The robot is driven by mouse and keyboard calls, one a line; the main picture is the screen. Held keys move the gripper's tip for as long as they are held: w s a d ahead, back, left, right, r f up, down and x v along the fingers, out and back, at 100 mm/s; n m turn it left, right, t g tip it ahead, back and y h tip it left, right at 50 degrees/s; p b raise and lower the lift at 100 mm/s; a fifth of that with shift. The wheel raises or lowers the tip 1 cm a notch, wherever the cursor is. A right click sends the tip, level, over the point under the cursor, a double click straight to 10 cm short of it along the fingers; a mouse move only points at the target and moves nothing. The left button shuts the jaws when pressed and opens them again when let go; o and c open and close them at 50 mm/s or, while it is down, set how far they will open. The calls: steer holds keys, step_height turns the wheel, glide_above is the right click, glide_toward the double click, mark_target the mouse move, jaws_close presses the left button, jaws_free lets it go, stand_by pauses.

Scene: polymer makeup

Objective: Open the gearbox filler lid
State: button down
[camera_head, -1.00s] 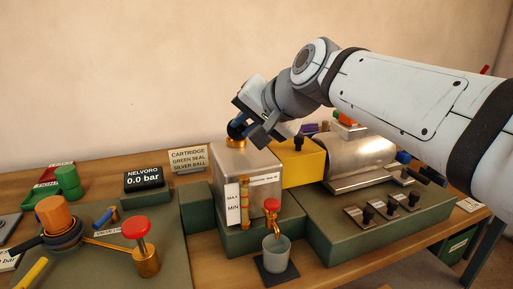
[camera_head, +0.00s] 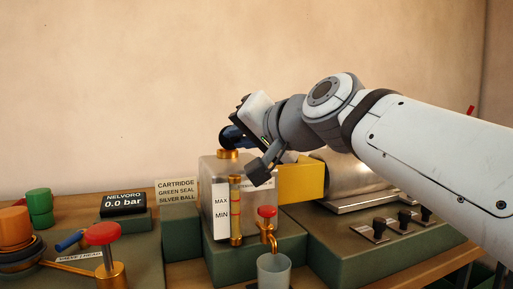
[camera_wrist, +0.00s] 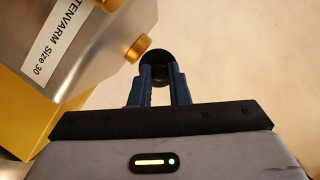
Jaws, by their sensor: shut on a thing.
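The gearbox is a grey metal box (camera_head: 208,195) with a sight glass (camera_head: 236,210) marked MAX and MIN. A brass filler neck (camera_head: 228,154) stands on its top; it also shows in the wrist view (camera_wrist: 136,48). My gripper (camera_head: 232,138) is just above the neck in the head view. In the wrist view its blue fingers (camera_wrist: 158,72) are shut on a dark round lid (camera_wrist: 154,53). The lid is beside the neck's end, close to it; I cannot tell whether the two are still joined.
A yellow block (camera_head: 303,180) and a metal cylinder (camera_head: 345,178) stand right of the gearbox. A red-handled tap (camera_head: 267,212) is in front, over a cup (camera_head: 273,270). A pressure display (camera_head: 124,204) and a cartridge sign (camera_head: 177,190) are to the left.

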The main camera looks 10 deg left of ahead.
steer(key=shift+f, duration=0.2)
steer(key=c, duration=1.6)
jaws_free()
steer(key=shift+w+a, duration=0.1)
steer(key=shift+a, duration=0.05)
steer(key=shift+o, duration=1.1)
steer(key=shift+r, duration=0.1)
step_height(320, 180, up, 10)
steer(key=p, duration=0.5)
